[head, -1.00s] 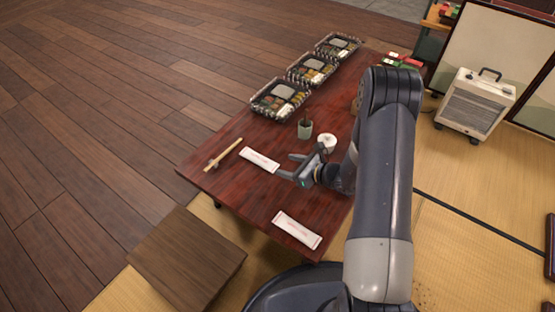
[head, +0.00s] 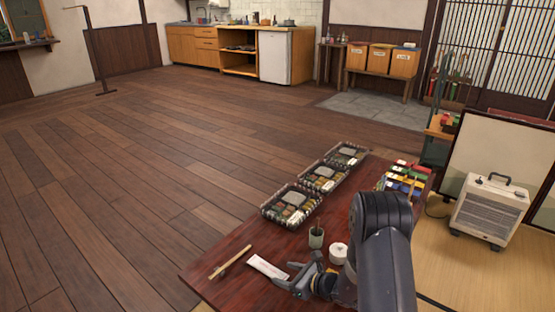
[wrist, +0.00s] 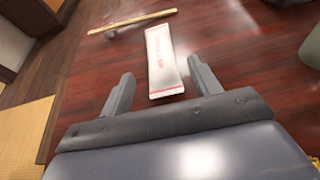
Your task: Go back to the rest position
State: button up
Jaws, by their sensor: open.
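My gripper (head: 290,279) is open and empty over the low red-brown table (head: 236,252). Chopsticks (head: 230,262) lie to the left of the packet, on a small rest. I cannot tell the exact height of the gripper above the table.
A green cup (head: 316,238) and a white round container (head: 338,253) stand close behind my gripper. Three bento trays (head: 291,206) line the table's far left side. Colourful small boxes (head: 404,180) sit at the far right. A heater (head: 490,209) stands right; wooden floor at left is clear.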

aim_at(273, 271)
jog(key=x, duration=0.2)
jog(key=b+x, duration=0.1)
jog(key=x, duration=0.2)
jog(key=shift+a+f+b, duration=0.15)
jog(key=shift+f+b, duration=0.15)
jog(key=shift+f, duration=0.05)
jog(key=shift+w+r, duration=0.15)
jog(key=shift+r, duration=0.1)
jog(key=shift+r+p, duration=0.95)
jog(key=shift+r, duration=0.65)
